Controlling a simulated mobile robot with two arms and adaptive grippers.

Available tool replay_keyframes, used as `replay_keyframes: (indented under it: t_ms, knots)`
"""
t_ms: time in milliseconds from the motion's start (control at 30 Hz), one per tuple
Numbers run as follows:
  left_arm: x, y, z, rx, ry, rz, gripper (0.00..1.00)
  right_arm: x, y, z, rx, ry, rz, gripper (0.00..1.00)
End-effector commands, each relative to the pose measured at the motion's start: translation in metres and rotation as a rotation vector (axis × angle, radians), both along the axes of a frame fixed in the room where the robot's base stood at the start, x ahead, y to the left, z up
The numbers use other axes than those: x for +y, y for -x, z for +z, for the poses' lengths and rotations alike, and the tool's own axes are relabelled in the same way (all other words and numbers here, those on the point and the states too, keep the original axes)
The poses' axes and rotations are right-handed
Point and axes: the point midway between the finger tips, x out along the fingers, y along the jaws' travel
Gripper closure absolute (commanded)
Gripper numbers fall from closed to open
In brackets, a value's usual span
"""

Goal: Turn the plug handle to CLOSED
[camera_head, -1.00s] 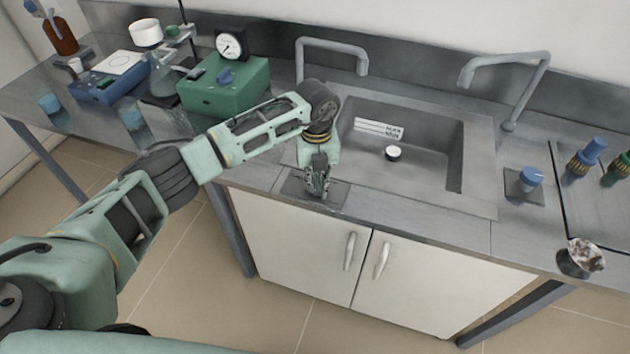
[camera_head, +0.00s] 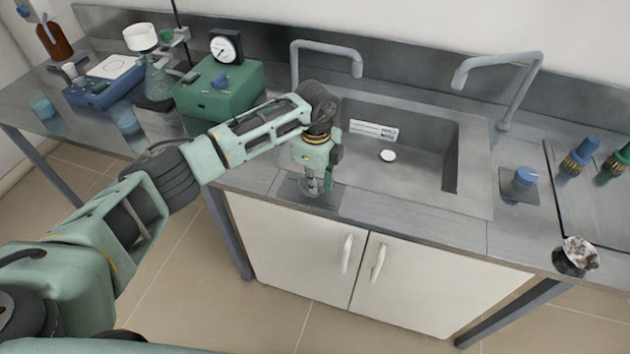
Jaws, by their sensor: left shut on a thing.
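My left gripper (camera_head: 314,188) points down over a small dark plate (camera_head: 294,190) at the front-left corner of the sink. It is shut on the plug handle there, which the fingers and wrist almost wholly hide. The handle's markings cannot be read. The sink plug (camera_head: 388,156) is a white disc on the basin floor and looks low and flat. My right gripper is not in view.
The steel sink (camera_head: 425,190) has two grey taps (camera_head: 327,47) behind it. A green gauge box (camera_head: 221,88) stands left, near my arm.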

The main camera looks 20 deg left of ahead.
Motion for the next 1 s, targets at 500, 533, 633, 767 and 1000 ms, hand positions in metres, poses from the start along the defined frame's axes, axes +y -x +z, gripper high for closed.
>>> replay_keyframes:
  t_ms: [500,533,633,767,1000]
  knots:
    - [0.0000,-0.0036,0.0012,-0.004,0.000,0.197,1.00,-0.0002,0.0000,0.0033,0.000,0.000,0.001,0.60]
    - [0.0000,-0.0037,0.0012,-0.004,0.000,0.199,1.00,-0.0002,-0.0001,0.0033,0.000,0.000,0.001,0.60]
    - [0.0001,-0.0038,0.0012,-0.004,0.000,0.205,1.00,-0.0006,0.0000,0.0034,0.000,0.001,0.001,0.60]
    - [0.0001,-0.0038,0.0012,-0.004,0.000,0.207,1.00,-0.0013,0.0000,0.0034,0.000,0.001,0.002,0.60]
    - [0.0001,-0.0038,0.0013,-0.004,0.001,0.207,0.84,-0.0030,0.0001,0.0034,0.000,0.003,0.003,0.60]
